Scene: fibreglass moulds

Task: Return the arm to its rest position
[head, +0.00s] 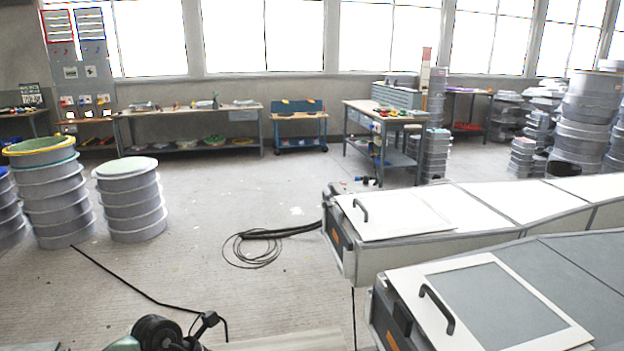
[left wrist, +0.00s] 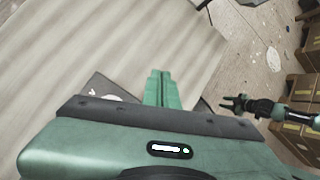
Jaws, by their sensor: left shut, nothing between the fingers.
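My left gripper (left wrist: 162,90) shows in the left wrist view as two green fingers held together beyond the green and black wrist housing. Nothing shows between them. They lie in front of a pale ribbed surface (left wrist: 110,50), and whether they touch it I cannot tell. A jointed black part with a claw-like end (left wrist: 235,103) reaches in from the right of that view; whether it belongs to me is unclear. In the head view, a green and black piece with a round black joint (head: 158,333) shows at the bottom edge.
Two long pale moulds with black handles (head: 437,308) fill the right foreground. Stacks of grey rings (head: 130,203) stand at the left. A coiled black hose (head: 262,240) lies on the floor. Workbenches (head: 190,112) line the back wall. The middle floor is mostly clear.

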